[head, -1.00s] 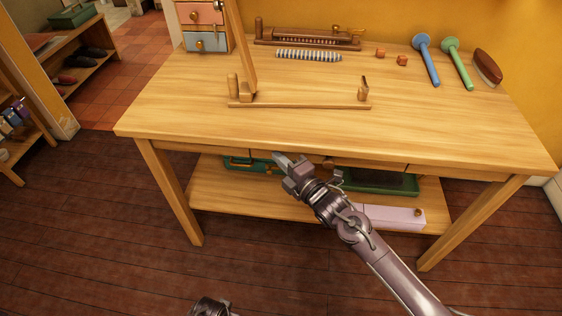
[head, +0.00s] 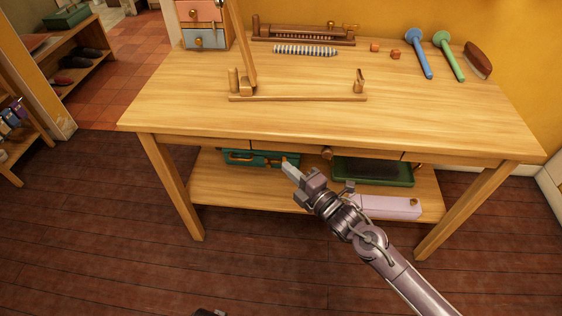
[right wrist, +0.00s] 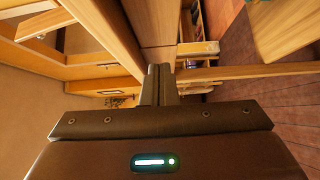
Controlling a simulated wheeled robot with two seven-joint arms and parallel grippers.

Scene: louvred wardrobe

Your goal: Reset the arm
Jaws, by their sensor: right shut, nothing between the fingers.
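My right gripper (head: 288,168) is in front of the wooden table (head: 300,122), below the level of its top, with its arm coming in from the lower right. Its fingers are together and hold nothing. In the right wrist view the closed fingers (right wrist: 162,82) point toward wooden beams and boards. In the head view, only a small dark piece of what seems to be my left arm (head: 208,312) shows at the bottom edge; its gripper cannot be seen.
The table's lower shelf (head: 222,193) carries a teal case (head: 240,157), a green tray (head: 375,180) and a pale lilac box (head: 390,207). A wooden frame (head: 298,98), two mallets and a brush (head: 478,61) are on top. The floor in front is clear.

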